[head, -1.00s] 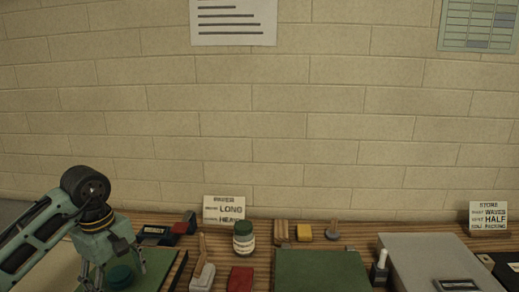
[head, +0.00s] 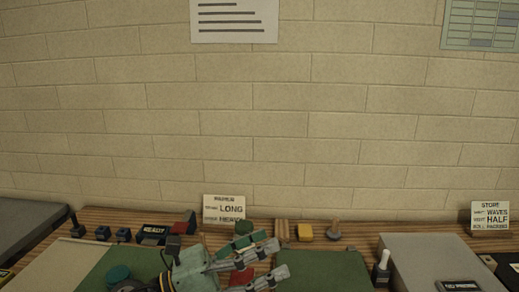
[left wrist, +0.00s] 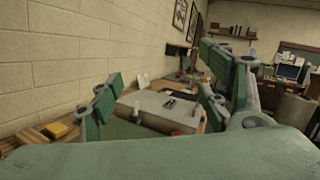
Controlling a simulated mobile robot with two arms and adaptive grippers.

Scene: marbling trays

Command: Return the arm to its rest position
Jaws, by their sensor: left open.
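My left gripper (head: 279,257) is low in the middle of the head view, above the table's front part. Its fingers point to the right and are spread, with nothing between them. In the left wrist view its green finger pads (left wrist: 104,106) stand apart, with a gap through which the table shows. My right gripper is in neither view.
A green mat (head: 325,269) lies right of the gripper, with a white bottle (head: 381,268) and a large grey box (head: 430,255) beyond. A yellow block (head: 304,232) and a sign (head: 224,209) stand near the brick wall.

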